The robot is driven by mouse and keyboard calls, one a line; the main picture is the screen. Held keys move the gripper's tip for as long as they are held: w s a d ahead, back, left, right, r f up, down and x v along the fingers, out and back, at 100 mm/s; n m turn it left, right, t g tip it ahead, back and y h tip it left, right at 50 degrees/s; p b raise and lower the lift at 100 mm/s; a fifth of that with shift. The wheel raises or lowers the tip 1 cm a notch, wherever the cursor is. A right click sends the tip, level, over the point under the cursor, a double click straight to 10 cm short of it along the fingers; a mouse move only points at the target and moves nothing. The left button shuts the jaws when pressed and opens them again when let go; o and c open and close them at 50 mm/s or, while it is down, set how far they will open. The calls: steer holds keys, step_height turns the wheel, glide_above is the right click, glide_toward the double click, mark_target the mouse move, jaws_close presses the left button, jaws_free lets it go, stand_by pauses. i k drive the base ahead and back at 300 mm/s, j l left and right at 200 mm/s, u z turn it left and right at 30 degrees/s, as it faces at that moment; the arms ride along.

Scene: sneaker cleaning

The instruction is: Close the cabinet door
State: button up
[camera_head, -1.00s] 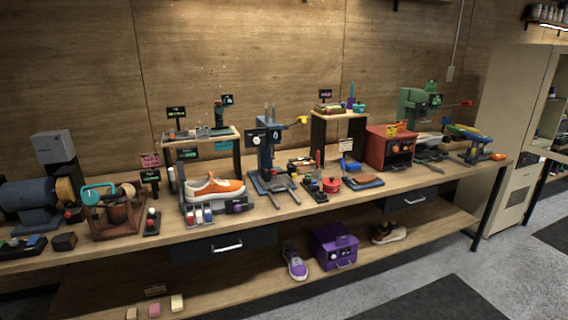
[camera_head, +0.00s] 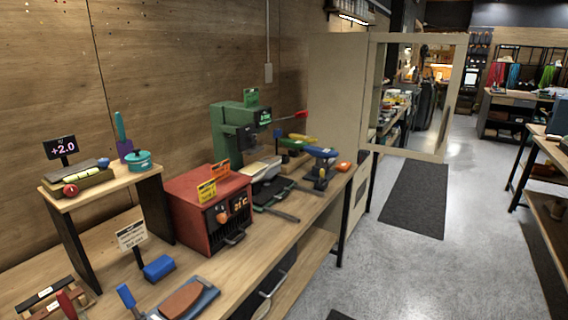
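A tall beige cabinet (camera_head: 336,88) stands against the wall past the far end of the workbench. Its door (camera_head: 408,152), a beige frame around a large see-through opening, stands open and sticks out into the aisle. Through the opening I see the room behind. The inside of the cabinet is hidden from this angle. The lower cabinet front is partly hidden behind the bench end. My gripper is not in view.
The workbench (camera_head: 112,258) runs along the left, with a red box machine (camera_head: 207,207), a green press (camera_head: 238,132) and hand tools on it. A dark floor mat (camera_head: 412,200) lies in the open aisle. Another bench (camera_head: 545,150) stands at the right.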

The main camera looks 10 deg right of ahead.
mark_target(460, 41)
steer(key=i+l+z, duration=0.2)
steer(key=i+z, duration=0.25)
steer(key=i, duration=0.45)
steer(key=i+j+z, duration=0.15)
steer(key=i+z, duration=0.3)
steer(key=i, duration=0.45)
